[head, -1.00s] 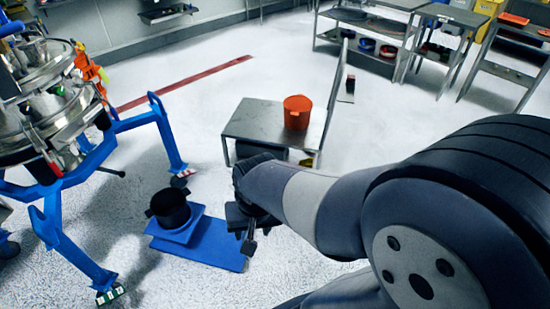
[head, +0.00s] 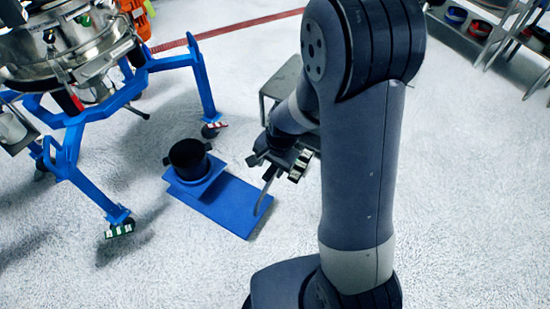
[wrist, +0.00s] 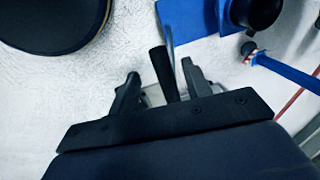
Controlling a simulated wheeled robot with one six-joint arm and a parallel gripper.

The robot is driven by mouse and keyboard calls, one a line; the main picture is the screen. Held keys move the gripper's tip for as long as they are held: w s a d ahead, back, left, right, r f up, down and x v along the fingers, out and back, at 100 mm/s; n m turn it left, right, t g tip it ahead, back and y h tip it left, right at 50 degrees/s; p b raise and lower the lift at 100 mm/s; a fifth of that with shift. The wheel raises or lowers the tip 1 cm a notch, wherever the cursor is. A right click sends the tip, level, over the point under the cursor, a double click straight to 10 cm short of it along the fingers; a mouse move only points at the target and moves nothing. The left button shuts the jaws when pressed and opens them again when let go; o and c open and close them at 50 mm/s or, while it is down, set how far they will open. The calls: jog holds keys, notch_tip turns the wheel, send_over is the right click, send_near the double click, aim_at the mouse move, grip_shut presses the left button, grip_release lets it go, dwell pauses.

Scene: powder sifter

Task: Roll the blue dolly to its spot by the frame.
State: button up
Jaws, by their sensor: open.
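The blue dolly (head: 228,207) lies flat on the floor, right of the blue frame (head: 85,148), with a clear gap between them. A black pot (head: 188,158) stands on its raised left end. A thin grey post (head: 265,192) rises at the dolly's right end toward my gripper (head: 277,165), which is above that end. In the wrist view my gripper (wrist: 160,72) is open, with a dark bar (wrist: 162,70) between its fingers. I cannot tell whether they touch it. The dolly (wrist: 188,20) and pot (wrist: 258,12) show at the top of that view.
The frame carries a steel sifter (head: 70,50) and stands on casters. A grey low table (head: 280,82) is partly hidden behind my arm. Shelves with bins (head: 480,28) stand at the far right. The floor between dolly and frame is clear, as is the floor in front.

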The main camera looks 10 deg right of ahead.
aim_at(268, 174)
jog(key=f, duration=0.4)
jog(key=a+f, duration=0.1)
jog(key=f, duration=0.1)
jog(key=shift+w+f+b, duration=0.15)
jog(key=shift+w+b, duration=0.2)
jog(key=shift+w, duration=0.05)
grip_shut()
dwell(1.1)
jog(key=w+a+p, duration=0.3)
jog(key=w+a, duration=1)
jog(key=a, duration=0.2)
jog(key=shift+a, duration=0.15)
dwell(0.6)
